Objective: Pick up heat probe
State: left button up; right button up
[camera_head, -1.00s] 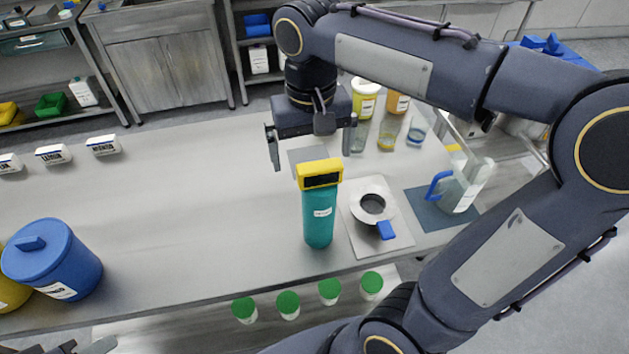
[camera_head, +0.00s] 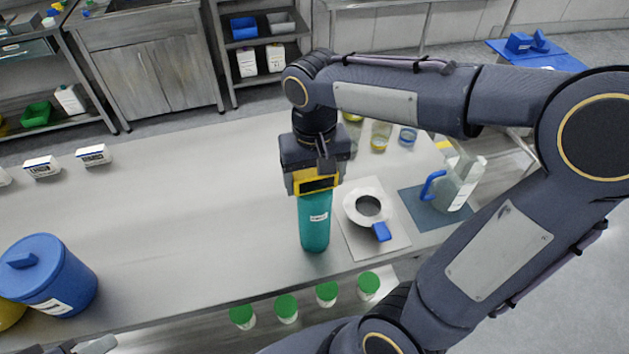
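A teal cylinder with a yellow head and a dark display, which I take to be the heat probe (camera_head: 315,222), stands upright on the grey table. My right gripper (camera_head: 315,182) is directly over it, pointing down, at the yellow head. The gripper's body covers the top of the head, and its fingers barely show at the sides, so I cannot tell whether they press on it. A small grey part of my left gripper (camera_head: 92,346) shows at the bottom left edge; its fingers cannot be made out.
A metal funnel-like dish with a blue tab (camera_head: 367,206) lies on a pale mat right of the probe. A clear blue-handled jug (camera_head: 460,187) stands beyond it. Several green-lidded jars (camera_head: 286,308) sit below the table's front edge. A blue bin (camera_head: 50,278) is at left.

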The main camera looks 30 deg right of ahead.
jog(key=c, duration=0.5)
notch_tip(320, 180, up, 28)
jog(key=p, duration=0.5)
dwell(0.4)
